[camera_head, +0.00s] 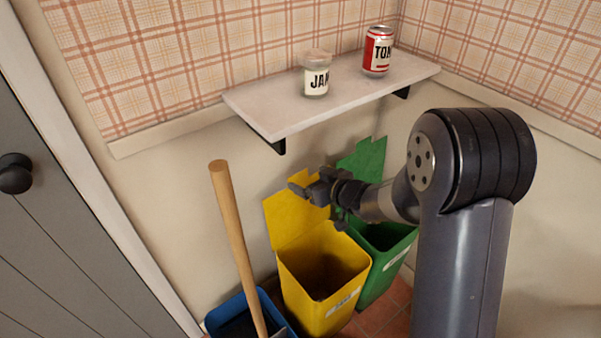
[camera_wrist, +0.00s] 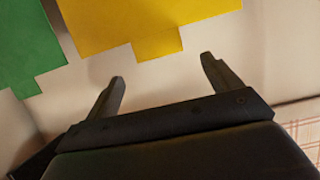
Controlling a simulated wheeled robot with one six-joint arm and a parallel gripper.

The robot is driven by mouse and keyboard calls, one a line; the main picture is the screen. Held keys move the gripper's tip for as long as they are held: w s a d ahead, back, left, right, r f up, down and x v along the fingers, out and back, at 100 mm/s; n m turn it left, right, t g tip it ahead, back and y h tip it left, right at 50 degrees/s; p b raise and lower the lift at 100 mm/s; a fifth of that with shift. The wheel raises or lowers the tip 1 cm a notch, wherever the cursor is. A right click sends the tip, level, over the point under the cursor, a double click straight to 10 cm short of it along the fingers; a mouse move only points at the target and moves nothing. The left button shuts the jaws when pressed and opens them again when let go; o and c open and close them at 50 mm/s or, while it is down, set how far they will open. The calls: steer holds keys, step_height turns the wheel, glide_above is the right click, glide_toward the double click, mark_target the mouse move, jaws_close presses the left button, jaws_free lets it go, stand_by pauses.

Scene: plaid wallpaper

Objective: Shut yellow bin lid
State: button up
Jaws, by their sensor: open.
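The yellow bin (camera_head: 318,308) stands on the floor between a blue and a green bin. Its yellow lid (camera_head: 290,219) is raised, standing up at the back near the wall, and the bin's inside shows. My gripper (camera_head: 300,188) is at the upper part of the yellow lid, covering some of its edge. In the wrist view the yellow lid (camera_wrist: 140,22) lies ahead of my fingers, with its stepped edge toward them. My gripper (camera_wrist: 165,80) is open there, with nothing between the fingers. Whether a finger touches the lid I cannot tell.
A green bin (camera_head: 386,258) with its green lid (camera_head: 364,160) raised stands to the right. A blue bin (camera_head: 233,316) with a wooden handle (camera_head: 236,245) leaning from it stands left.

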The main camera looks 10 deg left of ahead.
mark_target(298, 177)
steer(key=x, duration=0.8)
steer(key=shift+w+a+f+b, duration=0.2)
steer(key=shift+a+f+b, duration=0.05)
steer(key=shift+a+b, duration=0.05)
steer(key=shift+c, duration=0.3)
steer(key=c, duration=1.3)
steer(key=s+d+b, duration=0.1)
steer(key=b, duration=0.1)
steer(key=shift+d+f+b, duration=0.15)
steer(key=shift+f+b, duration=0.05)
steer(key=shift+b, duration=0.2)
steer(key=shift+c, duration=0.2)
steer(key=s+d+f+t+y+b, duration=0.1)
steer(key=s+d+t+y+b, duration=0.3)
steer(key=s+d+b, duration=0.4)
steer(key=b, duration=0.7)
steer(key=shift+d+f+y, duration=0.3)
steer(key=shift+d+f, duration=0.05)
steer(key=shift+d, duration=0.05)
steer(key=shift+b+v, duration=0.95)
steer(key=shift+v, duration=0.5)
steer(key=shift+f, duration=0.1)
steer(key=o, duration=1.4)
